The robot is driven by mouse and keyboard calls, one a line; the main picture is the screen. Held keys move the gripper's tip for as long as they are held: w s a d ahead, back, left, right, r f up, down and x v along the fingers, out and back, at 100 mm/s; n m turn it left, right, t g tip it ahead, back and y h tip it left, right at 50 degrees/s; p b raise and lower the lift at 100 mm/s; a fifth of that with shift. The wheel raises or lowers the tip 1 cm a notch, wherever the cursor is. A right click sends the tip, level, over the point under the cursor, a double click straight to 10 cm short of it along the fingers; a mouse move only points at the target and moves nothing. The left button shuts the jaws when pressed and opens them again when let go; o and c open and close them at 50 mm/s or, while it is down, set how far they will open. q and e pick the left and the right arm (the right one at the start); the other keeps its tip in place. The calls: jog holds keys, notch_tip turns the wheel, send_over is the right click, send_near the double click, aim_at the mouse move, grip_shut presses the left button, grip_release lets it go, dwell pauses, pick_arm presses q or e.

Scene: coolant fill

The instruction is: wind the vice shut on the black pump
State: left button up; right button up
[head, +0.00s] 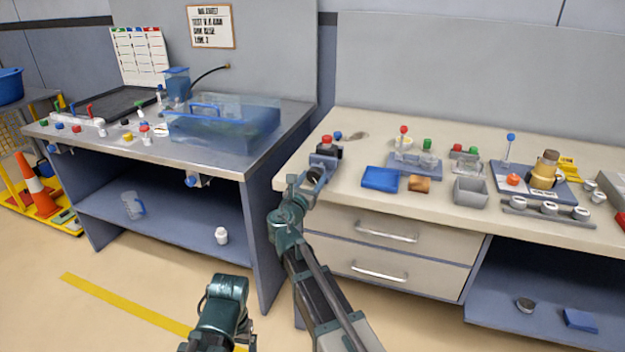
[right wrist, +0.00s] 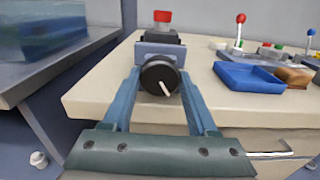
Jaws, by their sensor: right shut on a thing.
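The vice (head: 318,163) is a small blue-grey block at the left front corner of the cream bench; it also shows in the right wrist view (right wrist: 148,50). The black pump (right wrist: 162,37) with a red cap sits at its top; in the head view the pump (head: 329,151) is small. I cannot tell whether the jaws touch it. My right gripper (head: 308,184) is shut on the vice's round black handle (right wrist: 157,78), which has a white mark pointing down to the right. The fingers reach it from the front. My left gripper is not in view; part of my left arm shows low down.
A blue tray (head: 381,179), a brown block (head: 419,184) and a grey bin (head: 470,191) stand right of the vice. A grey bench (head: 225,165) with a clear blue tank (head: 225,122) is across a narrow gap to the left. Drawers (head: 385,235) are below the cream top.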

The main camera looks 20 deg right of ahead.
jog(key=shift+c, duration=0.8)
jog(key=shift+m, duration=0.7)
jog(key=o, duration=1.4)
